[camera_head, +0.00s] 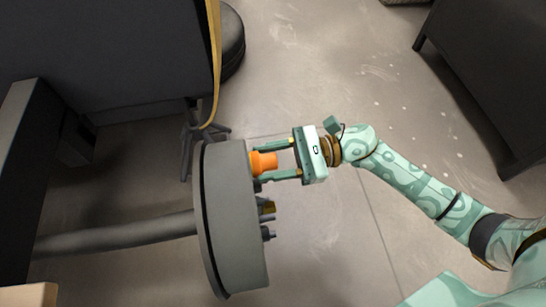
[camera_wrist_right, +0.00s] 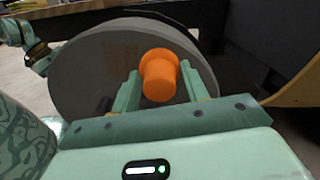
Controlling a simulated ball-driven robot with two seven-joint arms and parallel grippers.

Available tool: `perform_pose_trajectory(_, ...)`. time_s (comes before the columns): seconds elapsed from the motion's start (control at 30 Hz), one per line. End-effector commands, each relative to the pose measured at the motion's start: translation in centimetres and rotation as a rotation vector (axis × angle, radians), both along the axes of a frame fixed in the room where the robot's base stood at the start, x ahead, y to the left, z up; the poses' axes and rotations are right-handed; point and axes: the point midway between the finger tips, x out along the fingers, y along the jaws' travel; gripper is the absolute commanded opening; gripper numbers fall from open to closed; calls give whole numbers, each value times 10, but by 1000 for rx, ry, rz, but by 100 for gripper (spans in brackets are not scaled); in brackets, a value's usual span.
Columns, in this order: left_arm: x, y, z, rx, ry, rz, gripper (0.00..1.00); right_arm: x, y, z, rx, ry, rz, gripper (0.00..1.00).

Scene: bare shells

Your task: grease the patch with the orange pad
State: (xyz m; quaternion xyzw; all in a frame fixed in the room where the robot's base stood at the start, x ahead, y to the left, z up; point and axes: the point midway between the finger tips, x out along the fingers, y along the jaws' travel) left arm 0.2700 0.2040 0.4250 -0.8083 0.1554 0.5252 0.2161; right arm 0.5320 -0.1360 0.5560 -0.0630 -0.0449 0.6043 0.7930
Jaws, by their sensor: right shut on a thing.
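The orange pad (camera_head: 264,163) is a stubby orange piece with a wider end. It also shows in the wrist view (camera_wrist_right: 160,75). My right gripper (camera_head: 258,162) is shut on it, one finger on each side. The pad's wide end is at the face of a large grey round drum (camera_head: 233,225); I cannot tell whether it touches. In the wrist view the drum (camera_wrist_right: 82,80) fills the space behind the pad. My left gripper is not clearly in view.
A thick grey pole (camera_head: 120,236) runs to the drum from the left. Dark furniture (camera_head: 110,55) stands at upper left, a dark cabinet (camera_head: 490,70) at upper right. Open floor (camera_head: 340,60) lies between.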

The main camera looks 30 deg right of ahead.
Motion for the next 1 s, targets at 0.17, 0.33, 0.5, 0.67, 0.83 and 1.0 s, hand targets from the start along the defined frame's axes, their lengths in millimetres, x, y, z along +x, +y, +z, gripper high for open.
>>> perform_pose_trajectory(0.17,0,0,0,0,0,0,62,1,3,0,0,0,0,26)
perform_pose_trajectory(0.33,1,0,6,0,-8,0,62,-10,5,3,0,1,1,26)
perform_pose_trajectory(0.5,3,0,13,-1,-18,0,62,-27,9,6,0,-1,1,26)
perform_pose_trajectory(0.67,3,0,15,0,-22,-1,62,-35,11,7,1,-1,1,26)
perform_pose_trajectory(0.83,5,0,19,-1,-29,-1,62,-43,13,8,0,0,1,26)
perform_pose_trajectory(1.0,6,0,26,-1,-38,0,62,-60,19,12,1,1,1,26)
